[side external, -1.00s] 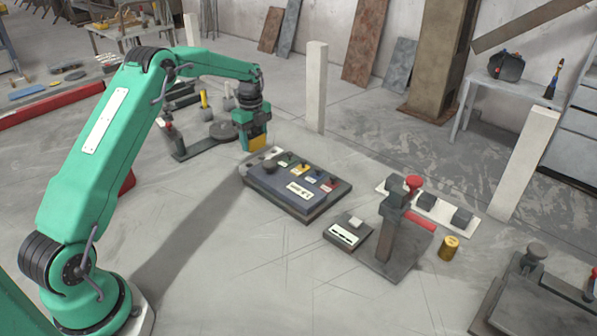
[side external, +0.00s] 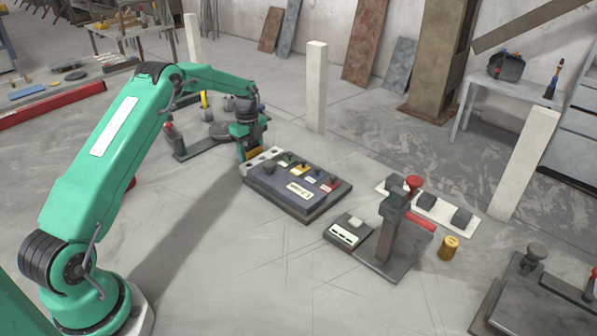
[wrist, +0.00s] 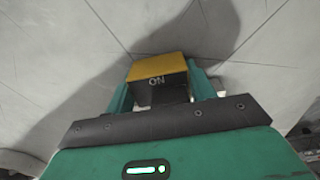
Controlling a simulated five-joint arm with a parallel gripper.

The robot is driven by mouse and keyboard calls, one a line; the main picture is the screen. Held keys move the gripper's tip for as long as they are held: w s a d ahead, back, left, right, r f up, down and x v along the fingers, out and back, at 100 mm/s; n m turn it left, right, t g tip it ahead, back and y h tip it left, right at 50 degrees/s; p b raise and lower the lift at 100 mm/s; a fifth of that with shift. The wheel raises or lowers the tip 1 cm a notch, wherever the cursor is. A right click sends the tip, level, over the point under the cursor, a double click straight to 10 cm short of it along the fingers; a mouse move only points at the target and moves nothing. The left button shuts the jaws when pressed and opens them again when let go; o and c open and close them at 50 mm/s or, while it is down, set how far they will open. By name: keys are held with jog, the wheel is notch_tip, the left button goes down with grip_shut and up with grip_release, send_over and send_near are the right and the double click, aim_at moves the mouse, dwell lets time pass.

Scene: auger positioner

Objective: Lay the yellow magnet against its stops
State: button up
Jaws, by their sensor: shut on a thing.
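The yellow magnet (wrist: 157,68) is a block with a yellow top and a dark lower face carrying the letters "ON". It sits between the two green fingers of my gripper (wrist: 158,95) in the wrist view. In the side view my gripper (side external: 250,152) is low, pointing down at the back left corner of a dark panel (side external: 270,188). Only a small yellow part of the magnet (side external: 254,153) shows there. A pale strip with dark holes (side external: 264,159) lies just in front of it. I cannot make out the stops, nor whether the magnet touches anything.
The panel bears a round knob (side external: 269,167) and several small coloured labels. To the right stand a small switch box (side external: 347,231), a dark post with a red knob (side external: 413,183) and a brass cylinder (side external: 449,248). A white post (side external: 316,88) rises behind. The front floor is clear.

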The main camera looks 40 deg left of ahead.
dwell(0.4)
jog(key=o, duration=1.4)
jog(key=shift+f, duration=0.15)
notch_tip(320, 180, up, 12)
jog(key=shift+f, duration=0.1)
jog(key=shift+r, duration=0.3)
